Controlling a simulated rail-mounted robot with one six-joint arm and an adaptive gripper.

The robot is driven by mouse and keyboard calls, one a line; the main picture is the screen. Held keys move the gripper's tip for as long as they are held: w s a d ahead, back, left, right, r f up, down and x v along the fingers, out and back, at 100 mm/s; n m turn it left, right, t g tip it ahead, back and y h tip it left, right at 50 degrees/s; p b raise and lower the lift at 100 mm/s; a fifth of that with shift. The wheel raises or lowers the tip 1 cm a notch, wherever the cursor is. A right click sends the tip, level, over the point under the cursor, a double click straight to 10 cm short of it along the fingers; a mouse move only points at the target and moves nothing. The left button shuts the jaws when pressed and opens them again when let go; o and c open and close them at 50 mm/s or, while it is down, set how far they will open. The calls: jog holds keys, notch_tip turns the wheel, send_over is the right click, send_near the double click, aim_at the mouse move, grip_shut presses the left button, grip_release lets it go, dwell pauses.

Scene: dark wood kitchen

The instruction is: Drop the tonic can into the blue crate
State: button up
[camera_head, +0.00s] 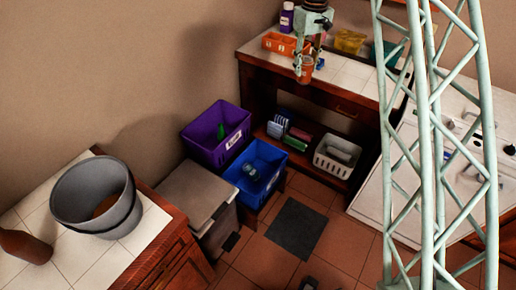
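My gripper (305,62) is at the top centre, pointing down in front of the tiled counter. Its fingers are around a small orange-red can (305,74), which seems to be the tonic can; its label is too small to read. The can hangs upright, at the counter's front edge in the picture. The blue crate (262,196) is on the floor below and to the left of my gripper, open at the top. Some bluish round things (250,171) lie inside it.
A purple crate (204,148) with something green inside stands left of the blue crate. A grey bin (196,196) is in front. A white basket (328,163) sits on the lower shelf. An orange tray (279,43) and a purple bottle (286,18) stand on the counter (262,55).

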jog(key=s+a+f+n+b, duration=0.1)
jog(key=s+a+f+n, duration=0.2)
jog(key=f, duration=1)
jog(key=s+a+f+n+b, duration=0.2)
jog(key=a+f+n, duration=0.7)
jog(key=f, duration=0.5)
jog(key=s+a+f+n+b, duration=0.1)
jog(key=s+a+f+n, duration=0.2)
jog(key=a+f+n, duration=0.4)
notch_tip(320, 180, down, 7)
jog(key=shift+s+f+n, duration=0.2)
jog(key=shift+s+n, duration=0.15)
jog(key=shift+n, duration=0.65)
jog(key=shift+f+b, duration=0.2)
jog(key=shift+b, duration=0.15)
jog(key=shift+f+b, duration=0.8)
jog(key=shift+f, duration=2)
jog(key=o, duration=0.7)
jog(key=shift+r, duration=0.15)
notch_tip(320, 180, up, 12)
